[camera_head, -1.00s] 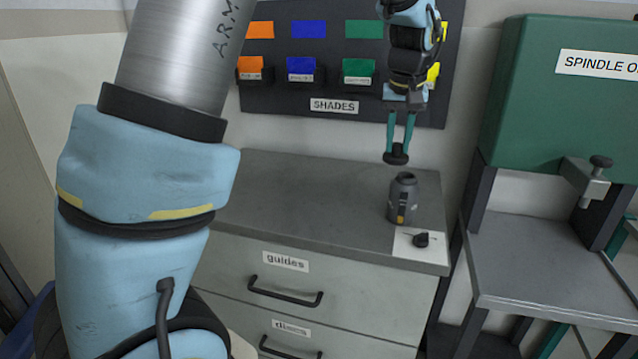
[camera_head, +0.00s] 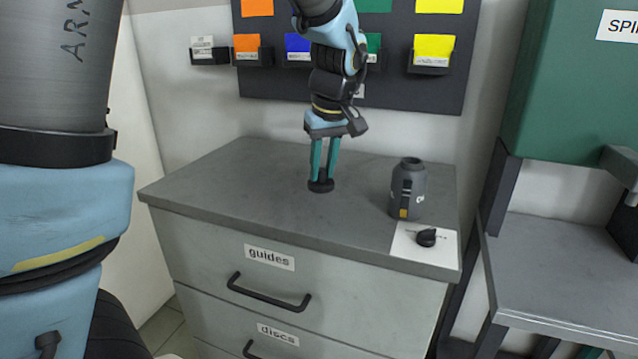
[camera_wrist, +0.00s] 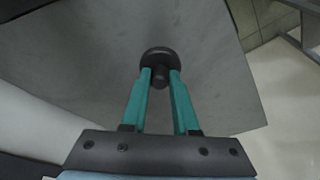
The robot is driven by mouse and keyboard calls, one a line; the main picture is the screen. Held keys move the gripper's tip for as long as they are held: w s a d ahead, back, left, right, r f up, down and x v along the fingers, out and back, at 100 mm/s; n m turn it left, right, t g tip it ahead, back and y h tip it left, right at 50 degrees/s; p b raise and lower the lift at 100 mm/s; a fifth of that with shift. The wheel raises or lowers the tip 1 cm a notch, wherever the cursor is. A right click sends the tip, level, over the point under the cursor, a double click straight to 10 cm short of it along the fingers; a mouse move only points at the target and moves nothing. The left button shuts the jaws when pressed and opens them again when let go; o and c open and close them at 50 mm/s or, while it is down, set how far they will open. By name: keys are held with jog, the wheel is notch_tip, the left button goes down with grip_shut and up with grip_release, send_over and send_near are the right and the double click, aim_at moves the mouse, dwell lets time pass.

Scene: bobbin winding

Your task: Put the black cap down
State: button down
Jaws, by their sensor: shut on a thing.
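The black cap (camera_head: 321,186) is at or just above the grey cabinet top (camera_head: 230,185), left of the grey bottle; I cannot tell if it touches the surface. My gripper (camera_head: 322,174) points down and its teal fingers are shut on the cap's knob. In the wrist view the cap (camera_wrist: 157,54) shows as a dark disc with a knob between the fingertips of my gripper (camera_wrist: 160,75). The grey bottle (camera_head: 408,190) stands upright on the cabinet top with its dark neck uncovered.
A white card (camera_head: 408,243) with a small black knob (camera_head: 427,237) lies at the front right corner. A shade board (camera_head: 400,90) hangs on the wall behind. A green machine (camera_head: 560,90) and a grey bench (camera_head: 550,265) stand at the right. The cabinet top's left part is clear.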

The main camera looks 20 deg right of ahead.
aim_at(324, 182)
jog(key=shift+s+x, duration=0.25)
jog(key=shift+x, duration=0.7)
jog(key=shift+s+x, duration=0.2)
jog(key=shift+x, duration=0.75)
jog(key=shift+f, duration=0.25)
jog(key=c, duration=0.7)
grip_release()
jog(key=v, duration=1.2)
jog(key=w+a+f+g, duration=0.15)
jog(key=a+f, duration=0.25)
jog(key=a, duration=0.4)
jog(key=w+a+f+t, duration=0.1)
jog(key=w+a+f, duration=0.1)
jog(key=a+f, duration=0.5)
jog(key=shift+m+g, duration=0.35)
jog(key=shift+m, duration=0.45)
jog(key=s+a+f, duration=0.1)
jog(key=a, duration=0.4)
jog(key=s+a+f, duration=0.1)
jog(key=a+f, duration=0.1)
jog(key=a, duration=0.3)
jog(key=s+a+f, duration=0.1)
jog(key=s+a, duration=0.1)
jog(key=a, duration=0.3)
jog(key=shift+s+a+f, duration=0.1)
jog(key=shift+a+f, duration=0.1)
jog(key=shift+f, duration=0.2)
